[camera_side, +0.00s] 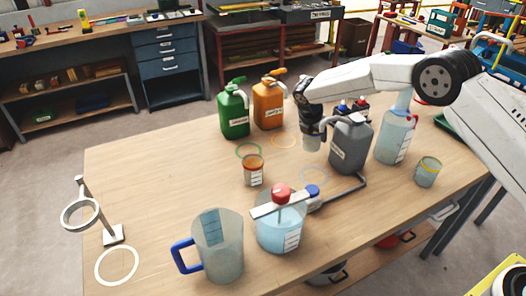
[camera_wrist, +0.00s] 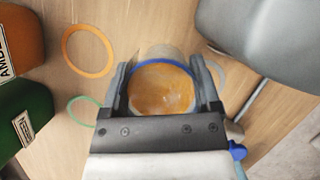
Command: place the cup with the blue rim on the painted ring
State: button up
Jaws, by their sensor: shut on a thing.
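The cup with the blue rim (camera_wrist: 162,88) is between the two fingers of my gripper (camera_wrist: 164,92) in the wrist view. My gripper is shut on it, and orange-brown shows inside the rim. In the side view my gripper (camera_side: 312,122) points down, with the cup (camera_side: 311,143) below it, partly hidden; whether it clears the table is hard to tell. A pale blue ring (camera_side: 314,187), an orange ring (camera_side: 297,146), a green ring (camera_side: 238,151) and a white ring (camera_side: 97,265) are painted on the table. The pale ring is partly hidden in the wrist view.
A grey jug (camera_side: 350,145) stands close right of my gripper. An orange-rimmed cup (camera_side: 254,172), a lidded vessel with side pipe (camera_side: 281,230) and a clear pitcher (camera_side: 220,248) stand nearer the front. Green (camera_side: 234,112) and orange jugs (camera_side: 268,107) stand behind left.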

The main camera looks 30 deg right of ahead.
aim_at(312, 141)
jog(key=shift+f, duration=2.25)
jog(key=shift+f, duration=0.15)
jog(key=o, duration=1)
jog(key=shift+o, duration=0.2)
jog(key=shift+v, duration=0.9)
notch_tip(312, 141, up, 10)
jog(key=a, duration=0.1)
jog(key=shift+s, duration=0.25)
